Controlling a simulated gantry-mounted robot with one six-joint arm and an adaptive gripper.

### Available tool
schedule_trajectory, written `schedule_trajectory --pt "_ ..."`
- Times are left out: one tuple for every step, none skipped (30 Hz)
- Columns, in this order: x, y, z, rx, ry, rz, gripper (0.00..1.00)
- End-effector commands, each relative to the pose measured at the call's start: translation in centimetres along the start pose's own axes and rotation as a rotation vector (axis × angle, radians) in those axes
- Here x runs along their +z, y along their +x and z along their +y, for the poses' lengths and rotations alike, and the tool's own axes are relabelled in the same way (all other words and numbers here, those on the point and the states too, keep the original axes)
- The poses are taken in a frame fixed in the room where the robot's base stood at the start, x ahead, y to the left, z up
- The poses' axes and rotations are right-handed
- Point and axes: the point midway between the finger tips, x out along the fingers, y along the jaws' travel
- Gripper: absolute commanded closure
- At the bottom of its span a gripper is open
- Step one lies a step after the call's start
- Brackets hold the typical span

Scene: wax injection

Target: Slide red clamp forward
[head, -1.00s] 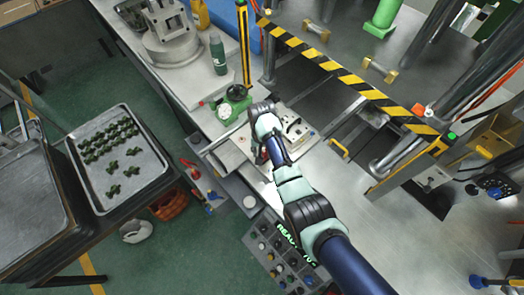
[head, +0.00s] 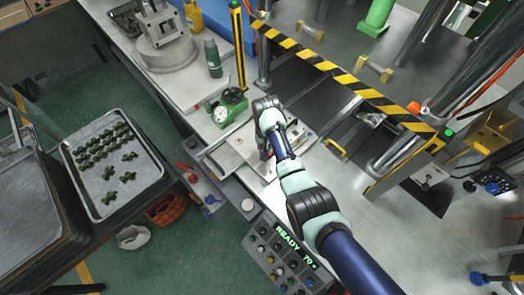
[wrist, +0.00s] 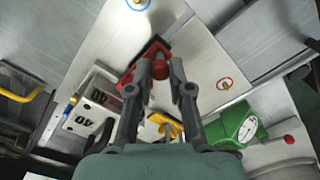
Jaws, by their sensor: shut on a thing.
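The red clamp (wrist: 148,55) is in the upper middle of the wrist view, against a pale metal plate (wrist: 190,50). My gripper (wrist: 160,82) is shut on it, with a red part showing between the two dark fingers. The fingers cover part of the clamp. In the head view my arm hides most of the clamp and the fingertips, above the metal plate (head: 235,158) on the bench.
A white block marked 40 (wrist: 92,105) and a yellow part (wrist: 165,124) lie close to the fingers. A green dial gauge (wrist: 240,125) stands to the right. A striped barrier (head: 350,82) and press columns rise behind. A control panel (head: 280,258) reads READY 70.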

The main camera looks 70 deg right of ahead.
Motion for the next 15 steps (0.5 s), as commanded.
schedule_trajectory --pt "-0.13 0.03 0.11 0.001 0.002 0.005 1.0" --pt "-0.13 0.03 0.11 0.002 0.002 0.005 1.0" --pt "-0.14 0.03 0.11 0.002 0.002 0.006 0.79" --pt "-0.13 0.03 0.12 0.002 0.002 0.005 0.74" --pt "-0.13 0.03 0.11 0.002 0.002 0.005 0.69" --pt "-0.12 0.03 0.11 0.002 0.002 0.005 0.62" --pt "-0.12 0.03 0.1 0.002 0.002 0.005 0.57" --pt "-0.11 0.03 0.09 0.001 0.002 0.005 0.55" --pt "-0.1 0.03 0.08 0.001 0.001 0.004 0.55" --pt "-0.09 0.02 0.08 0.001 0.001 0.004 0.55" --pt "-0.09 0.02 0.07 0.001 0.001 0.004 0.55" --pt "-0.08 0.02 0.06 0.001 0.001 0.004 0.55" --pt "-0.08 0.02 0.06 0.001 0.001 0.004 0.55" --pt "-0.08 0.02 0.05 0.001 0.001 0.004 0.55" --pt "-0.08 0.0 0.05 0.001 0.001 0.004 0.55"
